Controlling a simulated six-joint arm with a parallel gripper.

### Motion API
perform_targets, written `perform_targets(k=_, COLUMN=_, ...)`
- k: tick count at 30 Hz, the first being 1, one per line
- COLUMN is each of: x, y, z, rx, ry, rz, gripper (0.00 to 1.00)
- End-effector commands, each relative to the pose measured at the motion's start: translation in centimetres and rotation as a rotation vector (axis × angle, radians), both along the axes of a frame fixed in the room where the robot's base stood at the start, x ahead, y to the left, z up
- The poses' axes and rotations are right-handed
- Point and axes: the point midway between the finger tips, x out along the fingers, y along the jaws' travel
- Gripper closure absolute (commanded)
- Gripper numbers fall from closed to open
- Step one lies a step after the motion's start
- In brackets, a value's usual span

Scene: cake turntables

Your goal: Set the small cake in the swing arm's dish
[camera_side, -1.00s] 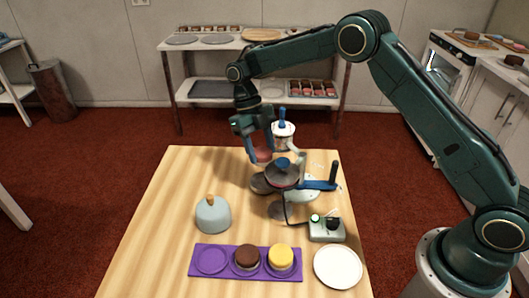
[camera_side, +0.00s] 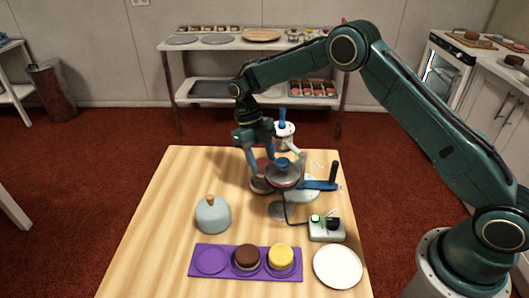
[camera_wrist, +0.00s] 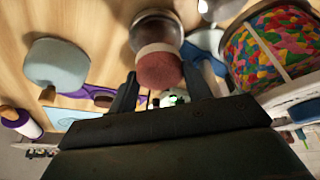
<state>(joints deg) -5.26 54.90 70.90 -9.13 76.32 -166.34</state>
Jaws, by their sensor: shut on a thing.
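The small cake (camera_side: 262,164) is reddish-brown with a pale band. My gripper (camera_side: 261,160) is shut on it, with one finger on each side. In the wrist view the cake (camera_wrist: 158,68) sits between the two fingertips (camera_wrist: 160,88). The swing arm's dish (camera_side: 260,187) is a dark round shape just below the cake in the side view. I cannot tell whether the cake touches it. The turntable assembly (camera_side: 284,174) with a blue knob stands just right of the dish and partly hides it. A multicoloured cylinder (camera_wrist: 270,48) is close on the right in the wrist view.
A purple tray (camera_side: 212,275) holds a brown cake (camera_side: 247,256) and a yellow cake (camera_side: 281,257); its left place is empty. A blue-grey dome (camera_side: 212,216), a white plate (camera_side: 338,267) and a control box (camera_side: 326,229) stand nearby. The table's left side is clear.

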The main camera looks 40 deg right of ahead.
Motion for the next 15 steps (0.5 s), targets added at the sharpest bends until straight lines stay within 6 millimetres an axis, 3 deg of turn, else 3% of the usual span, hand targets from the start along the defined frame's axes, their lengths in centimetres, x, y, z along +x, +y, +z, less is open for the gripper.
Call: perform_targets(k=15, x=0.0, y=0.0, z=-4.0, rx=0.0, ry=0.001, rz=0.0, gripper=0.72)
